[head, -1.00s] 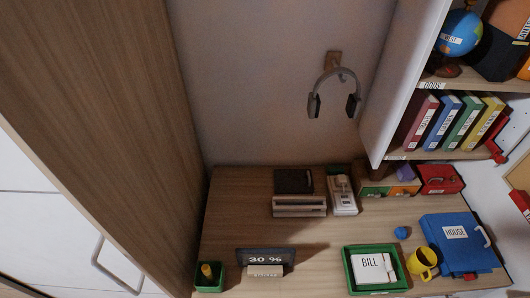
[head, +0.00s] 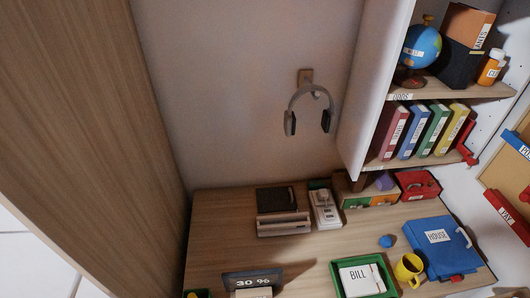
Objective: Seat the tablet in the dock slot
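A dark tablet-like panel reading "30 %" (head: 250,281) stands upright near the front of the desk, cut by the bottom edge of the head view. A pale block (head: 252,293) with a label sits against its front at the very edge; it may be the dock, but I cannot tell whether the panel is in a slot. Farther back, a grey-beige unit with a dark top (head: 284,222) stands against the wall. Neither of my grippers shows.
A green tray (head: 335,277) with a white BILL item (head: 362,280), a yellow mug (head: 408,268), a blue ball (head: 386,241) and a blue HOUSE binder (head: 440,246) are at right. A white device (head: 325,207) stands at the back. Bare desk (head: 222,230) lies left of centre.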

